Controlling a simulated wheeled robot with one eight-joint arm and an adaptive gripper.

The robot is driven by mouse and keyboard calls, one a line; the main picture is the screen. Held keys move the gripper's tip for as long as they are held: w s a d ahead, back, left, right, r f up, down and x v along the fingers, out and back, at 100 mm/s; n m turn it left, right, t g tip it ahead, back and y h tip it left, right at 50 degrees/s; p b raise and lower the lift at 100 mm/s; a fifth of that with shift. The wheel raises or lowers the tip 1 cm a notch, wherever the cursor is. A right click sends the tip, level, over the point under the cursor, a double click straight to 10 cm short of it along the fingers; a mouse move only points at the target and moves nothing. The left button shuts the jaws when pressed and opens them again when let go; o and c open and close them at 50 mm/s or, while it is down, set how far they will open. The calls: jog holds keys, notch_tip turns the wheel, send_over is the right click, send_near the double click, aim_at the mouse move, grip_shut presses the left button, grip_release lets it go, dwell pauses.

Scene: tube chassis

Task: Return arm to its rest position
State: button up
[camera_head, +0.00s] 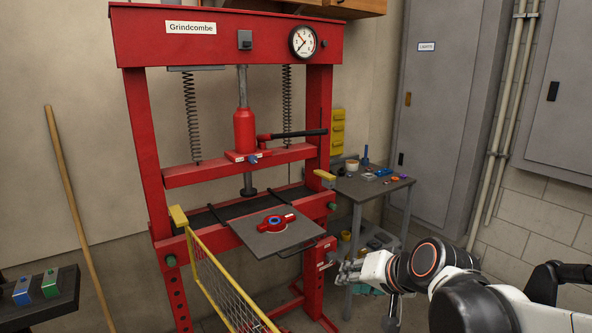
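My arm (445,275), white and black with an orange-ringed joint, reaches in from the lower right. My gripper (347,272) is at its left end, in front of the small side table and right of the red press. The fingers are small and partly blurred into the background, so I cannot tell whether they are open or shut. I see no object clearly held in it.
The red press (145,150) carries a grey plate (300,229) with a red and blue part (274,223). A yellow mesh guard (225,290) stands in front. A side table (372,188) with small items and grey cabinets (440,110) stand behind my arm.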

jog(key=s+d+n+h, duration=0.1)
jog(key=s+d, duration=0.1)
jog(key=s, duration=0.3)
jog(key=s+d+n+g+h, duration=0.1)
jog(key=s+d, duration=0.2)
jog(key=s, duration=0.3)
jog(key=s+d+f+n+h, duration=0.1)
jog(key=s+d+h, duration=0.1)
jog(key=s, duration=0.4)
jog(key=shift+s+d+g, duration=0.15)
jog(key=shift+d+g, duration=0.1)
jog(key=shift+g, duration=0.05)
